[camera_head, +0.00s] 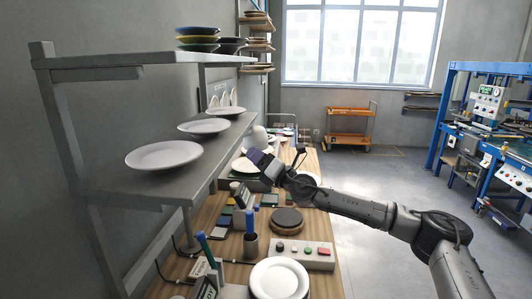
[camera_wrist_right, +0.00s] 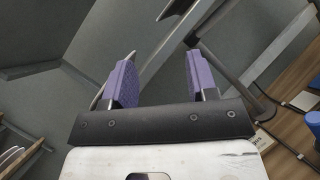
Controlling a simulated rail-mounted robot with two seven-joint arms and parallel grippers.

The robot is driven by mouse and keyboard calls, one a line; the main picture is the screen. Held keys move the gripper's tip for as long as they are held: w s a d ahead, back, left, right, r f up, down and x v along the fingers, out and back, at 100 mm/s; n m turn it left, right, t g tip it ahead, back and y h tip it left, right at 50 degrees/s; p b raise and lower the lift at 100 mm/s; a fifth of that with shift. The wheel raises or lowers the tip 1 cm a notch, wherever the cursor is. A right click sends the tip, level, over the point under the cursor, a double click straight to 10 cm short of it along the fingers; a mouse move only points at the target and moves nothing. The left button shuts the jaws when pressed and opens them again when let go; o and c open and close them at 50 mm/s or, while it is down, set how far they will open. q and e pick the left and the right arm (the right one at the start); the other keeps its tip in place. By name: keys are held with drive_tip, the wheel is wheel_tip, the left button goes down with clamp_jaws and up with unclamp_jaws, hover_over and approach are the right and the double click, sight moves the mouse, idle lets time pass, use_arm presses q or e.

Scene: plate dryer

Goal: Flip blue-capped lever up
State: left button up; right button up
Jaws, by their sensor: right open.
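My right gripper (camera_head: 257,158) reaches in from the right in the head view, above the bench and beside the lower shelf. In the right wrist view the purple pads of my right gripper (camera_wrist_right: 162,80) stand apart with nothing between them. A slanted blue-topped stick (camera_head: 204,246) rises at the bench's front left, below the gripper; it looks like the blue-capped lever, but I cannot tell for sure. Blurred blue shapes (camera_wrist_right: 300,125) show at the right of the wrist view. My left gripper is not in view.
A grey shelf (camera_head: 150,195) with white plates overhangs the bench's left side. On the wooden bench (camera_head: 334,275) are a button box (camera_head: 304,254), a round brown stack (camera_head: 287,220) and a white plate (camera_head: 279,280). Open floor lies to the right.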

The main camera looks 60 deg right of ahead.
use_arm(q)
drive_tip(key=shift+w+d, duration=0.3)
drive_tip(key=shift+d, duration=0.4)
use_arm(e)
drive_tip(key=m+h, duration=0.1)
drive_tip(key=r+m+h, duration=0.1)
drive_tip(key=m, duration=0.1)
drive_tip(key=shift+s+d+r+t+h, duration=0.2)
drive_tip(key=shift+s+d+t+h, duration=0.1)
drive_tip(key=shift+s+d+h, duration=0.1)
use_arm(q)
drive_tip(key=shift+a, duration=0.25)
